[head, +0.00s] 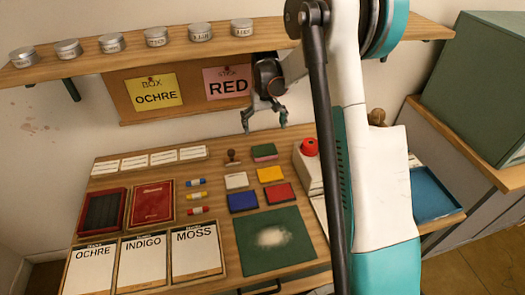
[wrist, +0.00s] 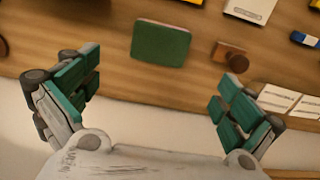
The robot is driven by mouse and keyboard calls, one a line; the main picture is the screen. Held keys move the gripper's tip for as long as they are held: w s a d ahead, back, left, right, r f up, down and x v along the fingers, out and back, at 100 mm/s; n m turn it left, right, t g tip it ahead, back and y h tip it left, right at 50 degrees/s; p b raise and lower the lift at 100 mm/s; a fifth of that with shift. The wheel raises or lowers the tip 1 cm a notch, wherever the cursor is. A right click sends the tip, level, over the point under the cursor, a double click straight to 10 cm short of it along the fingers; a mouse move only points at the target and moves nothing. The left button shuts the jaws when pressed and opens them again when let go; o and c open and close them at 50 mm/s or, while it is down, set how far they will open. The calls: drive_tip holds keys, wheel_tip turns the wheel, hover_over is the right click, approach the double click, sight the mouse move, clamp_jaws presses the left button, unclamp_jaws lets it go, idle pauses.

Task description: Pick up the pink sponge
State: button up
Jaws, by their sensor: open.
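A flat block with a green top (head: 264,149) and a thin pink edge lies near the back of the table in the head view. It is the only sponge-like thing with pink on it that I see. In the wrist view the green-topped block (wrist: 161,43) lies beyond the fingertips, roughly between them, and only its green face shows clearly. My gripper (head: 265,120) is open and empty, above the table's back edge and apart from the block. Its spread fingers also show in the wrist view (wrist: 155,92).
A wooden stamp (head: 232,158) stands left of the block. White (head: 236,181), yellow (head: 270,174), blue (head: 243,201) and red (head: 279,194) blocks lie in front. A red-topped item (head: 309,147) is at right. A shelf (head: 120,58) with several tins hangs above.

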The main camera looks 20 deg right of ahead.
sight(264, 150)
wheel_tip(264, 150, down, 11)
drive_tip(key=b, duration=0.3)
drive_tip(key=shift+f, duration=0.1)
drive_tip(key=c, duration=0.7)
